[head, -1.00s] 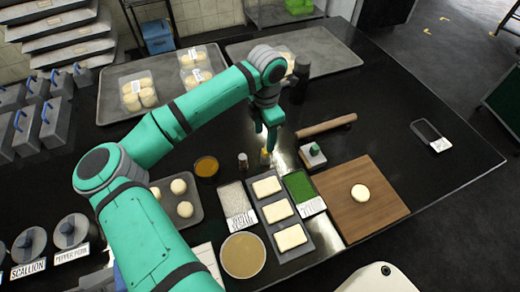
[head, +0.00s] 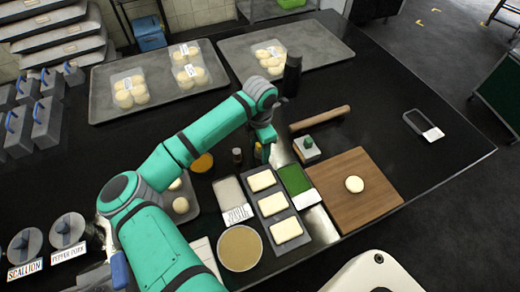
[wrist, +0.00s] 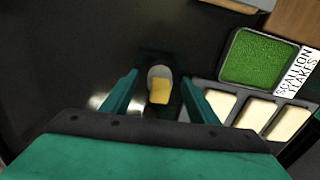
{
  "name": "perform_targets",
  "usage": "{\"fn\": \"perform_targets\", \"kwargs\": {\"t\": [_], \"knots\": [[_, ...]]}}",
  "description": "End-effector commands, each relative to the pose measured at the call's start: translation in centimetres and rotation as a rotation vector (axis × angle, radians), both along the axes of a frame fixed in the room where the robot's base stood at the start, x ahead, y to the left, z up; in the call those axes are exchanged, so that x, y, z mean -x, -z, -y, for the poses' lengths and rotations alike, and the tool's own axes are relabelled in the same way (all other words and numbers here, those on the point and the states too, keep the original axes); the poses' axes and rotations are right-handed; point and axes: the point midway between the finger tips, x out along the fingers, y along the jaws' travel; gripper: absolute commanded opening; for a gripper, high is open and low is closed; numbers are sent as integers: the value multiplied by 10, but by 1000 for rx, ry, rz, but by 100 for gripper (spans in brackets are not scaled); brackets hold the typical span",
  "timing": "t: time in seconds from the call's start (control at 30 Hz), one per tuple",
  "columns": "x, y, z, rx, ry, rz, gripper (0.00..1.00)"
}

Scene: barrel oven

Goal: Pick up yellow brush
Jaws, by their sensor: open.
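The yellow brush (wrist: 159,91) shows in the wrist view as a yellow block with a pale, round part behind it. It lies between the two fingers of my gripper (wrist: 160,84), which are apart, with dark gaps on both sides of the brush. In the head view my gripper (head: 264,150) points down at the dark counter, just behind the tray of pale dough blocks. The brush is mostly hidden behind my gripper there. I cannot tell how far the fingertips are above the counter.
Close by stand a small dark bottle (head: 237,158), an orange bowl (head: 203,163), a green flakes tray (head: 294,180) and a dough-block tray (head: 268,207).

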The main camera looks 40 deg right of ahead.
Motion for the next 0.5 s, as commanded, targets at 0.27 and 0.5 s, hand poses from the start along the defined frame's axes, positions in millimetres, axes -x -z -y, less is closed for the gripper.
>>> {"fn": "perform_targets", "kwargs": {"t": [0.27,0.5], "knots": [[0,0,0,0,0,0,30],[0,0,1,0,1,0,12]]}}
